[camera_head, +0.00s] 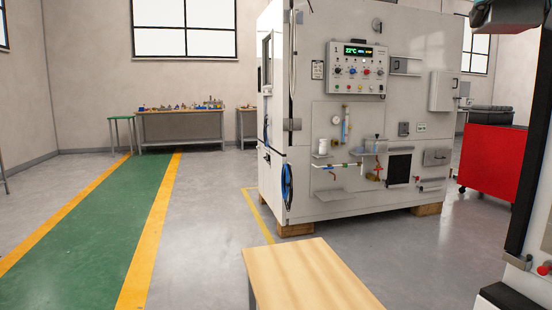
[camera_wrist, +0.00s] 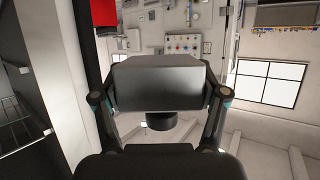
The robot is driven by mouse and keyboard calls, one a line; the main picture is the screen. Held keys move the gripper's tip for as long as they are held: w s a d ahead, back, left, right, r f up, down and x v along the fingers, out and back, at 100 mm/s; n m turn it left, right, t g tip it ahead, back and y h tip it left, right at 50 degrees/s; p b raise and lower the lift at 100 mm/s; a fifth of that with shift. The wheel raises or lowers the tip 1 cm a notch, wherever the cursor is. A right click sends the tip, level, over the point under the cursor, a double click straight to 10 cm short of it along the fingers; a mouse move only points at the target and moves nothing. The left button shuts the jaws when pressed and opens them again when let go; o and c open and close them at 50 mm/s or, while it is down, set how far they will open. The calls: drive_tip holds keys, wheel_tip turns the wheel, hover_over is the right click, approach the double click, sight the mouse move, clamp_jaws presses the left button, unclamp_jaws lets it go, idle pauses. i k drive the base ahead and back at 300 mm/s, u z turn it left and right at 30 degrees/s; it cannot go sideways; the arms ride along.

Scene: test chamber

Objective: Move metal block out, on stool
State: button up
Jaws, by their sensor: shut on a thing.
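In the wrist view, a grey metal block (camera_wrist: 160,78) with a flat, box-like shape sits between the two fingers of my gripper (camera_wrist: 163,98). The fingers press on its left and right sides. A green stool (camera_head: 121,119) stands far off at the left, beside a workbench. The white test chamber (camera_head: 303,120) stands at centre right in the head view; its interior is not visible. A light wooden top (camera_head: 308,277) is close at the bottom centre; I cannot tell if it is a stool or a table.
The workbench (camera_head: 181,128) at the back wall holds several small items. A red cart (camera_head: 493,160) stands right of the chamber. A green floor lane (camera_head: 95,225) with yellow edges runs clear at the left. Grey floor is free between lane and chamber.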

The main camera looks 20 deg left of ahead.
sight(320, 274)
drive_tip(key=u, duration=1.7)
drive_tip(key=k, duration=0.95)
drive_tip(key=z, duration=1.05)
drive_tip(key=i, duration=1)
